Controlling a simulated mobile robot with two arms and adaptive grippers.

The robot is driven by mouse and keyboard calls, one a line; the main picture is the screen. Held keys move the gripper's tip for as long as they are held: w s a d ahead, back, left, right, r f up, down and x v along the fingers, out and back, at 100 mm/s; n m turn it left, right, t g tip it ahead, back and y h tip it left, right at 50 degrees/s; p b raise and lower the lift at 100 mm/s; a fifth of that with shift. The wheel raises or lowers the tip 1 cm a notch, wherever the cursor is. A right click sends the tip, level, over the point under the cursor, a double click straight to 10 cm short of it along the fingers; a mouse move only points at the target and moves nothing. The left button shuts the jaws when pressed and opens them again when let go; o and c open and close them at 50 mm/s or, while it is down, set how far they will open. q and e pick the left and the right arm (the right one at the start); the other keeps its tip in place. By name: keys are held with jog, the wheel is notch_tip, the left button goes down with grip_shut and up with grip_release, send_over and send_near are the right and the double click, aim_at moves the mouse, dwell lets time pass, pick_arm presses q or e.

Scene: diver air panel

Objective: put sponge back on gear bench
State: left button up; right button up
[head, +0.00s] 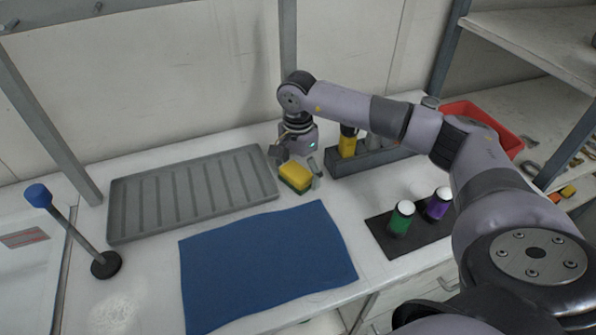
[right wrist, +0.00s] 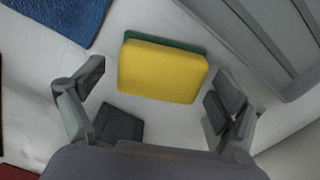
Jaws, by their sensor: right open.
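The yellow sponge with a green layer (head: 296,177) lies on the white gear bench (head: 165,270), between the grey ribbed tray and the dark holder. It also shows in the right wrist view (right wrist: 162,70), yellow face toward the camera. My right gripper (head: 296,163) is low over the bench beside the sponge. In the right wrist view my right gripper (right wrist: 160,105) is open, its fingers on either side of the sponge's near end and apart from it. My left gripper is not in view.
A grey ribbed tray (head: 190,190) lies left of the sponge, and a blue mat (head: 265,262) in front. A dark holder (head: 375,157) stands right, with a red bin (head: 480,122) beyond. Green (head: 401,219) and purple (head: 438,204) bottles stand on a dark mat. A blue-topped post (head: 70,230) stands left.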

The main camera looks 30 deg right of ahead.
aim_at(298, 170)
notch_tip(298, 170, up, 12)
jog(key=b, duration=0.1)
jog(key=shift+f+b, duration=0.2)
jog(key=shift+b, duration=0.15)
